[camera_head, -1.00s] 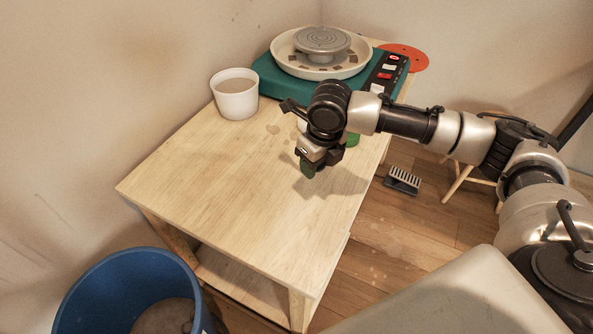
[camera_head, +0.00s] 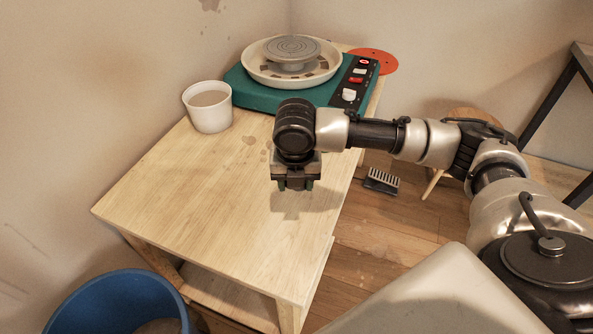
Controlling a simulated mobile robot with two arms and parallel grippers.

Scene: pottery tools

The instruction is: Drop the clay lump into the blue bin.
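The blue bin (camera_head: 98,291) stands on the floor at the lower left, cut off by the picture's edge. A brownish-grey mass (camera_head: 160,326) shows partly inside it; I cannot tell whether it is clay. I cannot make out a separate clay lump on the wooden table (camera_head: 190,190). My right gripper (camera_head: 294,185) points down over the table's right side, with its shadow just below. Its two green-tinted fingertips show apart, with a dark grey area between them; whether they hold anything is unclear. My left gripper is not in view.
A white cup (camera_head: 210,119) with pale brown content stands at the table's back left. A teal pottery wheel (camera_head: 247,91) stands at the back, with a red disc (camera_head: 378,61) beside it. A brush (camera_head: 381,181) lies on the floor. The table's front left is clear.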

